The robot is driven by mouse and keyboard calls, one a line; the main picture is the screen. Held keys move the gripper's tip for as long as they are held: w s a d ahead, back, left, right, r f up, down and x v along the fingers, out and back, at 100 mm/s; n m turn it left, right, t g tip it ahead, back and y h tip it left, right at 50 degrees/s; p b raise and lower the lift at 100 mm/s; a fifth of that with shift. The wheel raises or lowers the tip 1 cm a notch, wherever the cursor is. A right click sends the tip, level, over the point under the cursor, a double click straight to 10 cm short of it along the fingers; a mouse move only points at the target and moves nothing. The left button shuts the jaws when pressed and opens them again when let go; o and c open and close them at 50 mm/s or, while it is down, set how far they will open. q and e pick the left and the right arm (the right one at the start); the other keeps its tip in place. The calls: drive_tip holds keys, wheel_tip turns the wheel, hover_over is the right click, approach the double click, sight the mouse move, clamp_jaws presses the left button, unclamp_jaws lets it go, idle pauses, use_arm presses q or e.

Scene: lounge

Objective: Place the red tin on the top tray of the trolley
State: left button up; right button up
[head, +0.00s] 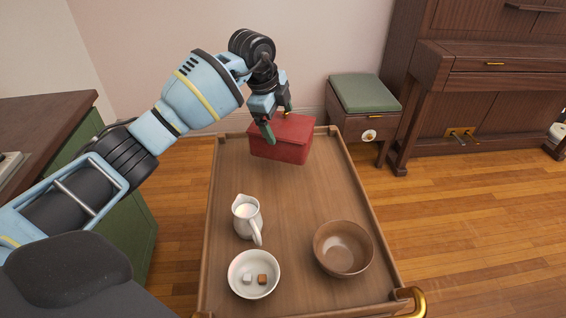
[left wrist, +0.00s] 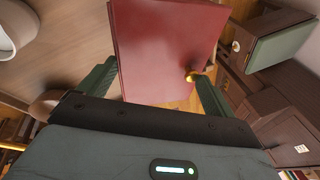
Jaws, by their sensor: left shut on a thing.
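The red tin (head: 284,145) is a boxy lidded container with a small brass knob, at the far end of the wooden trolley's top tray (head: 313,196) in the head view. My left gripper (head: 277,118) is shut on the tin, with its green fingers on either side of the upper part. The left wrist view shows the red tin (left wrist: 165,45) between the two fingers. I cannot tell whether its underside touches the tray or hangs slightly above it. My right gripper is not in view.
The tray also holds a white milk jug (head: 246,218), a white bowl with sugar cubes (head: 240,288) and a brown bowl (head: 343,262). Mid-tray is clear. A green-topped stool (head: 364,92) and a piano (head: 470,80) stand beyond; a green cabinet (head: 125,225) is left.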

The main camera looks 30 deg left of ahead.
sight(279, 141)
use_arm(q)
drive_tip(key=shift+w+f+b, duration=0.1)
drive_tip(key=shift+f+b, duration=0.2)
drive_tip(key=shift+f, duration=3.2)
drive_tip(key=o, duration=1.1)
drive_tip(key=shift+o, duration=0.2)
drive_tip(key=shift+r, duration=0.1)
drive_tip(key=p+v, duration=0.1)
drive_tip(key=v, duration=1)
drive_tip(key=shift+a+r, duration=0.15)
drive_tip(key=shift+r, duration=0.25)
